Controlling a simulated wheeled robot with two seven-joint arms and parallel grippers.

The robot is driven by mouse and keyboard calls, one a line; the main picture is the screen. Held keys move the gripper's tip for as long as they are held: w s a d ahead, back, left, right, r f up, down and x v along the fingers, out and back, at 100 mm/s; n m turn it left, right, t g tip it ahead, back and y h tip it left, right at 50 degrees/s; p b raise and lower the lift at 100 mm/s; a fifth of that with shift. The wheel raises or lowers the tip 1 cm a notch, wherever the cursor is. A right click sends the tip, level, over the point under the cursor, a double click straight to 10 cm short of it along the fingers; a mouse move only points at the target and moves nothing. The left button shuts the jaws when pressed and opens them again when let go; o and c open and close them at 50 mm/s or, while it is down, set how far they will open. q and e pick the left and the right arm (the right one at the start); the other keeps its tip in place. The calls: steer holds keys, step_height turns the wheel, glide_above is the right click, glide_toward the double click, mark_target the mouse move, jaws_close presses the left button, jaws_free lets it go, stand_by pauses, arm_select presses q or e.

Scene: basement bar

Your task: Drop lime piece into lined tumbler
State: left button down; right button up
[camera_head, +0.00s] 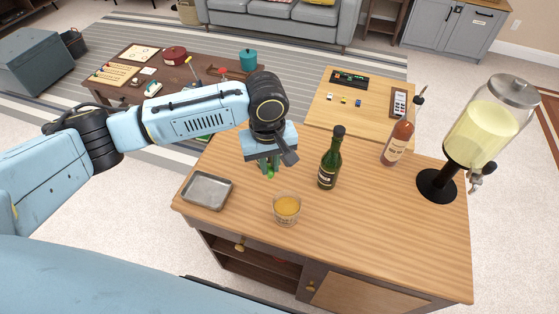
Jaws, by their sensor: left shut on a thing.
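My left gripper (270,168) points down over the wooden bar top, shut on a small green lime piece (271,175) that shows only partly between the fingers. The tumbler (286,209) stands upright on the counter, below and slightly right of the gripper in the picture. It is clear glass with amber liquid in it. The lime piece is behind the tumbler in the picture and apart from it. My right gripper is not in view.
A grey metal tray (207,190) lies at the counter's left edge. A green bottle (330,160) stands right of the gripper. An amber bottle (397,143) and a drink dispenser (487,125) stand farther right. The counter's front right (400,235) is clear.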

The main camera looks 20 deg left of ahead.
mark_target(281, 193)
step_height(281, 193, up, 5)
steer(key=p, duration=0.4)
arm_select(q)
steer(key=d+f+n+b, duration=0.1)
steer(key=f+b, duration=0.1)
steer(key=b, duration=0.1)
steer(key=s+d+f+n+b, duration=0.1)
steer(key=f+n+b, duration=0.1)
steer(key=f+b, duration=0.1)
steer(key=s+d+f+n+b, duration=0.1)
steer(key=f+b, duration=0.2)
steer(key=shift+s+d+f, duration=0.1)
steer(key=shift+d, duration=0.15)
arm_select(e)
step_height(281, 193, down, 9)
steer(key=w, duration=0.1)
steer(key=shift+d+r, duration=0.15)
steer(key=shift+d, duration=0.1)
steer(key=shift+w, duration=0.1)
arm_select(q)
steer(key=c, duration=1.3)
jaws_free()
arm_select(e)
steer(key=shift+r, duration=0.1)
